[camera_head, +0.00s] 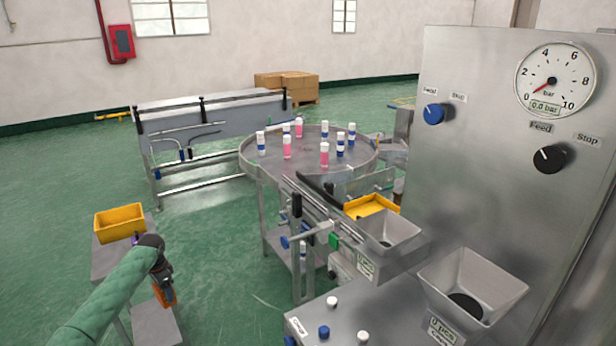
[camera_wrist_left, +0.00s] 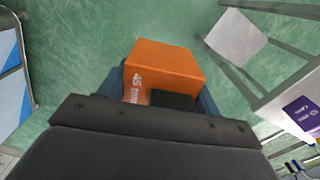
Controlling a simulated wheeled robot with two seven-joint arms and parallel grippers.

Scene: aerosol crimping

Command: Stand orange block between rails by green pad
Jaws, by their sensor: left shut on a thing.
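My left gripper (camera_head: 162,280) is shut on the orange block (camera_head: 169,293), in the lower left of the head view, out over the floor and low stands. In the left wrist view the orange block (camera_wrist_left: 165,62) sits between the fingers of my left gripper (camera_wrist_left: 160,97) and bears a "45 mm" marking. The green pad (camera_head: 334,241) is small and sits on the side of the conveyor. The rails (camera_head: 318,202) run from the round table towards the hoppers, well to the right of my left gripper. My right gripper is not in view.
A purple block (camera_wrist_left: 303,113) lies on a stand at the right of the left wrist view. A yellow bin (camera_head: 120,222) stands at the left. The round table (camera_head: 262,172) carries several pink, white and blue containers. Two hoppers (camera_head: 470,285) stand before the gauge panel.

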